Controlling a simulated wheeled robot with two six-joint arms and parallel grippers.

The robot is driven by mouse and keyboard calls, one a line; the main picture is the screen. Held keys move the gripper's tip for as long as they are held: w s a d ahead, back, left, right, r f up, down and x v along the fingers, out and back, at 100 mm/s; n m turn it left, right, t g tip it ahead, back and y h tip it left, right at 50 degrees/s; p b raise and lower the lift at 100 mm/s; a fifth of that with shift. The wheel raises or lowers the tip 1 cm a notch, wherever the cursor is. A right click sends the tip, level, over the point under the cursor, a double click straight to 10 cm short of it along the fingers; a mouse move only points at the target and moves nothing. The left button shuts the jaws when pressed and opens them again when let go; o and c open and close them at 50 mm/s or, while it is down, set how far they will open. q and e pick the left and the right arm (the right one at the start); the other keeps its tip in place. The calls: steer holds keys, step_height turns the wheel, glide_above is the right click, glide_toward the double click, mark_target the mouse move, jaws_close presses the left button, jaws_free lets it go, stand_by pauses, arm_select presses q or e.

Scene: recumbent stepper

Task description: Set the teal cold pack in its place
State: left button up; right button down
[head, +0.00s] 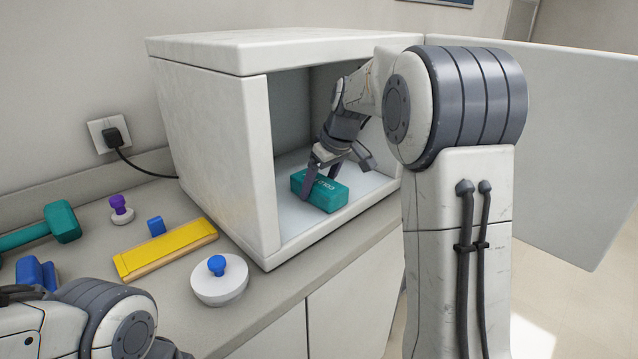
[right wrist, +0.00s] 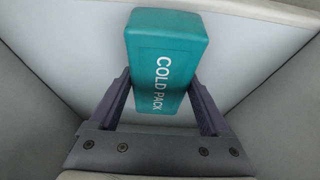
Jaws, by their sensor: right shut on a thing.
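The teal cold pack (head: 322,192) is a block with white lettering, low inside the open white cabinet (head: 213,150), near its front opening. My right gripper (head: 325,172) reaches into the cabinet and is shut on the cold pack. In the right wrist view the cold pack (right wrist: 166,60) lies between the two fingers of the gripper (right wrist: 165,105), with "COLD PACK" readable on it. It looks at or very near the cabinet floor; I cannot tell whether it touches. My left arm shows at the lower left, but its gripper is not visible.
The cabinet door (head: 560,140) stands open at the right. On the counter left of the cabinet are a yellow board (head: 165,248), a white disc with a blue knob (head: 219,280), a purple-knobbed piece (head: 120,210) and a teal dumbbell (head: 40,230). A black plug (head: 113,137) is in the wall.

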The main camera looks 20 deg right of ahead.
steer(key=shift+r, duration=0.1)
jaws_free()
steer(key=shift+f, duration=0.2)
steer(key=shift+r, duration=0.2)
steer(key=s+d+r+b, duration=0.1)
steer(key=s+d, duration=0.3)
steer(key=s, duration=0.7)
steer(key=shift+s+b, duration=0.4)
steer(key=shift+b, duration=0.05)
steer(key=shift+d, duration=0.1)
